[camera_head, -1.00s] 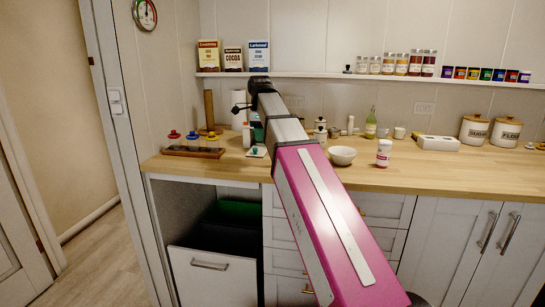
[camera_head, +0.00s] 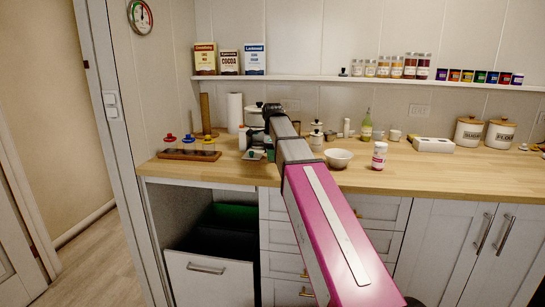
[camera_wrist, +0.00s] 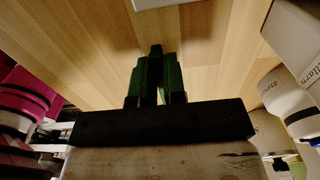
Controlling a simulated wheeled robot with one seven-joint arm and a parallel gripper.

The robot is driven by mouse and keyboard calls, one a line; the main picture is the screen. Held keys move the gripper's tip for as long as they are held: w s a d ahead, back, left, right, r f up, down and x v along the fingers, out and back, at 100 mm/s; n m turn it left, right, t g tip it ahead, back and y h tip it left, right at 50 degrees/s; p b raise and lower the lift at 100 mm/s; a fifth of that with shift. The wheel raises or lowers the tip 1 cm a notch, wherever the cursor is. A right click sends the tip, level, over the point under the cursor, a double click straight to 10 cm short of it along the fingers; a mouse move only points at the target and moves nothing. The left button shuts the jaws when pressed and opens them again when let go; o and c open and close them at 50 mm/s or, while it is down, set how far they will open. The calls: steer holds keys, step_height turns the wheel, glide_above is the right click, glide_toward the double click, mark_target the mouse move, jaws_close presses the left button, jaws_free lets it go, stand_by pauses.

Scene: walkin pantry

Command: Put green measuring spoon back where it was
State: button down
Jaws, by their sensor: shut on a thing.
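My gripper (camera_wrist: 157,82) shows in the wrist view, pointing at the wooden counter. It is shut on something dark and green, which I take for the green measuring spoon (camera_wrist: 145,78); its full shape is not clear. In the head view my gripper is low over the counter, near the back left, and my arm hides part of it.
A paper towel roll (camera_head: 234,112) stands behind my gripper. Small coloured pots (camera_head: 480,76) line the wall shelf. The counter's front strip is clear.

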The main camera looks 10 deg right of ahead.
steer(key=shift+f, duration=0.25)
steer(key=c, duration=1.2)
jaws_free()
step_height(320, 180, up, 12)
steer(key=shift+r, duration=0.1)
